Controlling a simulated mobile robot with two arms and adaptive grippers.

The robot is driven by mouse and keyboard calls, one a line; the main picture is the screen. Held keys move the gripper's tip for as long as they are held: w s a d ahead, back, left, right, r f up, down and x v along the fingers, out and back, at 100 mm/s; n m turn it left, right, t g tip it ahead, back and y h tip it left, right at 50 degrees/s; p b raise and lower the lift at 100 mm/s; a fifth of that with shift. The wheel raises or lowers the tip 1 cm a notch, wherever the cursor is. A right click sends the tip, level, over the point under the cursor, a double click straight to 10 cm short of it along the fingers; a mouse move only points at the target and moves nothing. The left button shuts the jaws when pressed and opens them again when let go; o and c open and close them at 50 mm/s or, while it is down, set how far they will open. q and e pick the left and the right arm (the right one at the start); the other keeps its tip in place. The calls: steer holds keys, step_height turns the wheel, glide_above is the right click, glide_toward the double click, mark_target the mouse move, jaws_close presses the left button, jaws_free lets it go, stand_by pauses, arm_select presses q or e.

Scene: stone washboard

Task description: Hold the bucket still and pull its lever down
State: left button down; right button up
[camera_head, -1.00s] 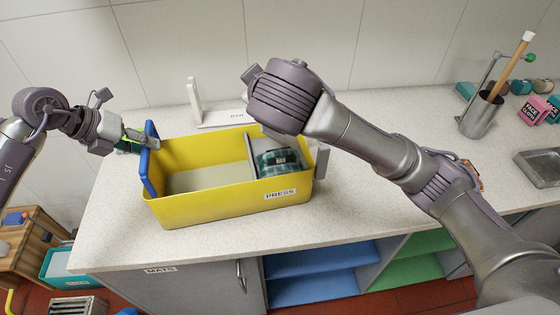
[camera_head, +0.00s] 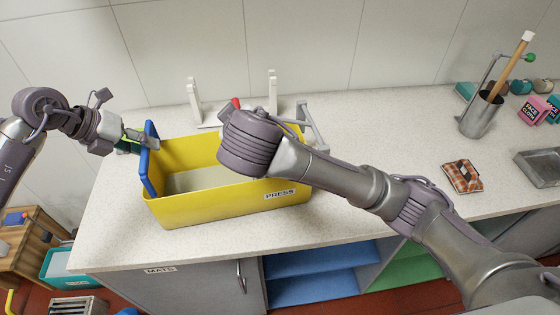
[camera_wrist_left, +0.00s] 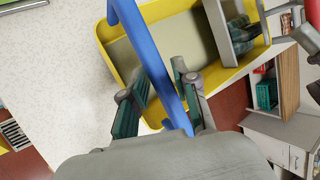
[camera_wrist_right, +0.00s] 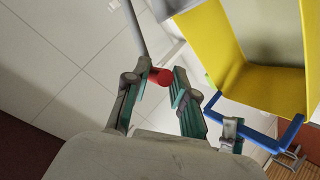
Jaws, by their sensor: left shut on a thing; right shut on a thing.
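The yellow bucket (camera_head: 215,208) labelled PRESS stands on the counter. My left gripper (camera_head: 148,141) is shut on its blue handle (camera_head: 151,170) at the left end; the left wrist view shows the fingers (camera_wrist_left: 160,88) around the blue bar (camera_wrist_left: 142,45). My right gripper (camera_wrist_right: 157,88) is shut on the lever's red knob (camera_wrist_right: 160,76), with a grey rod (camera_wrist_right: 137,30) running up from it in the right wrist view. In the head view my right wrist hides the fingers and the bucket's press end; a bit of red knob (camera_head: 236,102) shows behind it.
Two white posts (camera_head: 194,100) stand behind the bucket near the wall. A grey bar (camera_head: 312,125) rises at its right end. The counter's middle right is clear.

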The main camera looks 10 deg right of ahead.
steer(key=shift+s+a+f, duration=0.1)
steer(key=shift+a+f, duration=0.15)
steer(key=shift+f, duration=0.3)
step_height(320, 180, down, 6)
steer(key=a, duration=0.1)
stand_by(1.1)
steer(key=o, duration=0.6)
steer(key=shift+s, duration=0.1)
